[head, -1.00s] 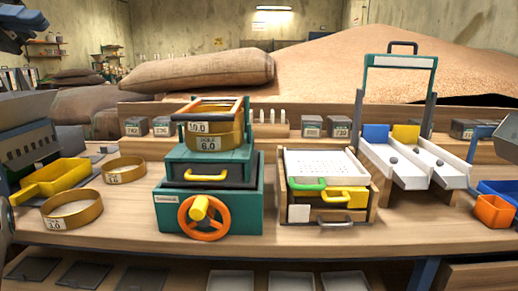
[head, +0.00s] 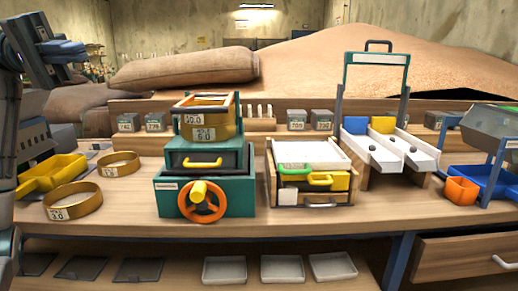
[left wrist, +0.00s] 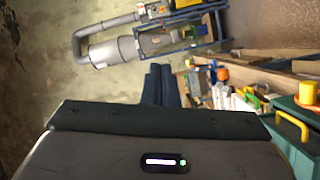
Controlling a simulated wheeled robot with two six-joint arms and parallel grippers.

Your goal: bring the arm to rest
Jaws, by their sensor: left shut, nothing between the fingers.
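My left gripper (head: 68,50) is raised at the upper left of the head view, dark blue and empty, well above the bench. In the left wrist view its two fingers (left wrist: 160,86) are together, with nothing between them. My left arm runs down the left edge of the head view. My right gripper is in neither view.
The wooden bench (head: 330,222) holds a green box with an orange handwheel (head: 202,201), sieve rings (head: 73,201), a yellow scoop tray (head: 50,174), a drawer unit (head: 312,170) and a white chute stand (head: 408,150). Sacks (head: 185,72) lie behind. A grey machine (left wrist: 112,50) shows in the wrist view.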

